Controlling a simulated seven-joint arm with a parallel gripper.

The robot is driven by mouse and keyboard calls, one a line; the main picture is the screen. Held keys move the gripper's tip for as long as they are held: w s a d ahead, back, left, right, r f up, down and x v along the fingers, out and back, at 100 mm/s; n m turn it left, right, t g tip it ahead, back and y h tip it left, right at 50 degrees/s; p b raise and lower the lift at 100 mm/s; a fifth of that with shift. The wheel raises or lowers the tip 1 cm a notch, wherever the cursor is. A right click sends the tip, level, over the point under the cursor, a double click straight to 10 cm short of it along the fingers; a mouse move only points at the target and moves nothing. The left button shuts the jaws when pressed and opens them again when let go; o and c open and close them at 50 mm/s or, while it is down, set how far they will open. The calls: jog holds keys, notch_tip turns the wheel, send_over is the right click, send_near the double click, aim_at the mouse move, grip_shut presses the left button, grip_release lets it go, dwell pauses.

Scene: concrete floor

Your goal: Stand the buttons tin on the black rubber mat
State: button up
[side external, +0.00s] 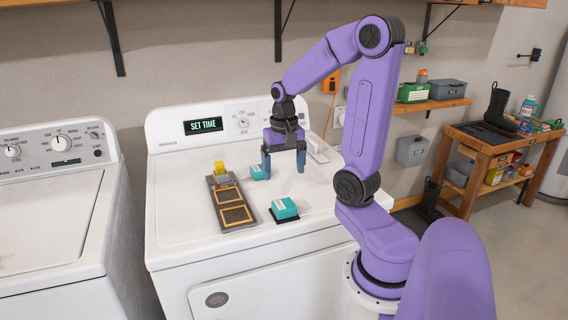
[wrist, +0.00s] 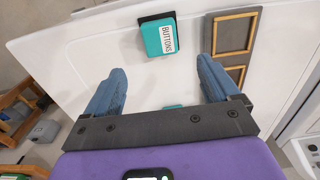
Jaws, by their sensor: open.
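The teal buttons tin (side external: 285,207) rests on the small black rubber mat (side external: 288,220) on the white machine top. In the wrist view the tin (wrist: 154,41) shows a white label reading BUTTONS, with a dark mat edge (wrist: 155,17) along it. I cannot tell whether it stands upright or lies on a side. My gripper (side external: 284,172) is open and empty, held above the machine top, behind the tin and apart from it. In the wrist view the open fingers (wrist: 161,65) have nothing between them.
A second teal tin (side external: 258,172) sits near the left finger; my gripper's bar mostly hides it in the wrist view (wrist: 173,107). A grey board with wooden frames (side external: 232,207) and a yellow item (side external: 220,167) lies to the left. The front right of the top is clear.

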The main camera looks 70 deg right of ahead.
jog(key=s+a+n, duration=0.2)
jog(key=a+n, duration=0.8)
jog(key=a, duration=0.4)
jog(key=s+a+n, duration=0.9)
jog(key=s+n, duration=0.2)
jog(key=shift+s+n, duration=0.2)
jog(key=shift+n, duration=0.1)
